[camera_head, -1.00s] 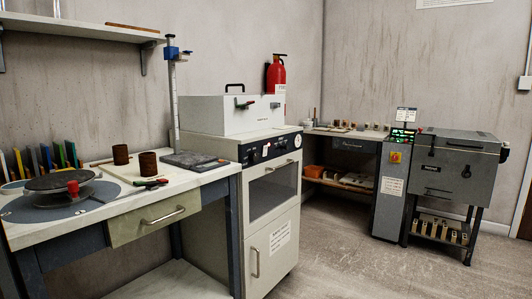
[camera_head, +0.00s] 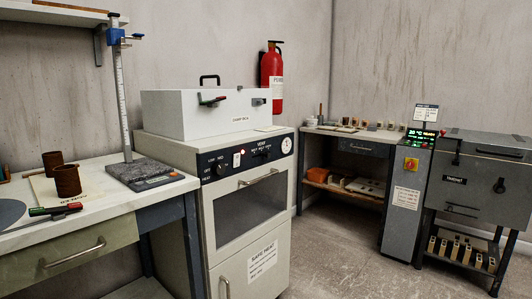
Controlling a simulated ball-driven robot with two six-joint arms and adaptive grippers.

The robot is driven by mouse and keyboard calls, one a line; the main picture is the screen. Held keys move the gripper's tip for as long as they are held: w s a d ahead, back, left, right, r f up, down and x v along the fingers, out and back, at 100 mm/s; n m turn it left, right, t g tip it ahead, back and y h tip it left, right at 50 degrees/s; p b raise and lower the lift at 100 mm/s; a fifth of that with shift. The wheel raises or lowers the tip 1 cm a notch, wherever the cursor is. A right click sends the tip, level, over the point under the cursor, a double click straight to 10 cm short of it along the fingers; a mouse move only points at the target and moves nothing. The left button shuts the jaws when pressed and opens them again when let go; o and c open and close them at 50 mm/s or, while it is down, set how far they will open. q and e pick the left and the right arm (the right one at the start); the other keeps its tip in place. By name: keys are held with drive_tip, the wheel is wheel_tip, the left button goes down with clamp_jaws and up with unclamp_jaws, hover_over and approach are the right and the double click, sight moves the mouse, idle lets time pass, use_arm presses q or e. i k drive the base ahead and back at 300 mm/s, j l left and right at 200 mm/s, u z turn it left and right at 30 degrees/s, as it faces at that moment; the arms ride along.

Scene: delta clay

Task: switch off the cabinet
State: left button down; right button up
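The white cabinet (camera_head: 243,225) stands in the middle of the view, with a dark window in its upper door and a handled lower door. Its black control panel (camera_head: 250,157) runs along the top front. The panel carries a left knob (camera_head: 220,169), a small lit red lamp (camera_head: 242,152), a row of switches or knobs (camera_head: 262,150) and a round white gauge (camera_head: 286,145). The exact switch positions are too small to tell. Neither of my grippers is in view.
A white lidded box (camera_head: 205,115) sits on the cabinet. A grey kiln (camera_head: 480,185) and control pedestal (camera_head: 408,200) stand at right. The floor (camera_head: 340,250) is clear in front.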

sight(237, 157)
drive_tip(key=i+l+u, duration=0.1)
drive_tip(key=i+l, duration=1.2)
drive_tip(key=l, duration=0.15)
